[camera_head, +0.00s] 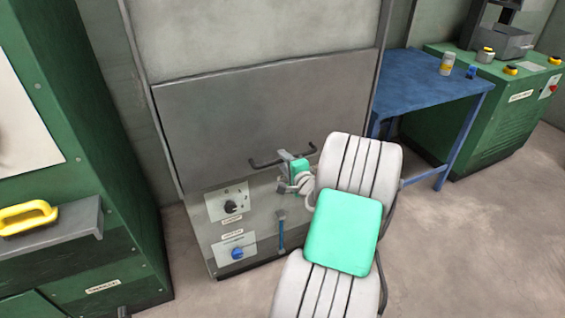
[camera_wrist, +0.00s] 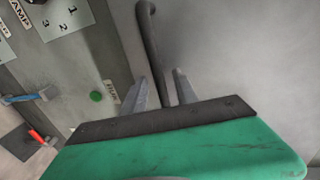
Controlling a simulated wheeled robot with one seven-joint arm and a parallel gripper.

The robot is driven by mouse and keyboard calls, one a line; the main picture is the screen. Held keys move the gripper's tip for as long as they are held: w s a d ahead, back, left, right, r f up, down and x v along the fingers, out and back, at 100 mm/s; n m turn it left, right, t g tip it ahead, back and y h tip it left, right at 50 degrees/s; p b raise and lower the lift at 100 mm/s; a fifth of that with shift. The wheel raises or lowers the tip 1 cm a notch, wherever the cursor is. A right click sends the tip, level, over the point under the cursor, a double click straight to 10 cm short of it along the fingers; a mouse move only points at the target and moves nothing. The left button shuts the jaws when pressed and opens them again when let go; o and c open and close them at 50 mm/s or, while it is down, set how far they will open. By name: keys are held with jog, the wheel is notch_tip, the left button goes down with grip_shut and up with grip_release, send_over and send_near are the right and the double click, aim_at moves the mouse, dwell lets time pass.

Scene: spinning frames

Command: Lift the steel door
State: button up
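The steel door (camera_head: 225,115) is a flat grey panel on the front of a tall cabinet in the head view. A dark bar handle (camera_head: 263,164) runs across its lower part. My gripper (camera_head: 284,158) is at the middle of this handle. In the wrist view the handle (camera_wrist: 150,35) passes between the two grey fingers of my gripper (camera_wrist: 160,85). The fingers stand apart on either side of the bar, with a visible gap at the right finger. The green and black gripper body hides the bar's near end. My arm covers part of the cabinet's lower right.
Below the door is a control panel with a dark knob (camera_head: 231,207), a blue knob (camera_head: 237,253) and a blue-handled lever (camera_head: 281,232). A blue table (camera_head: 420,80) and a green machine (camera_head: 500,110) stand at right. A green cabinet (camera_head: 95,150) with a yellow handle (camera_head: 28,217) stands at left.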

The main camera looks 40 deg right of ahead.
jog(key=shift+w+d+f, duration=0.1)
jog(key=shift+w+d, duration=0.1)
jog(key=shift+w, duration=0.5)
jog(key=shift+c, duration=0.4)
grip_shut()
dwell(0.5)
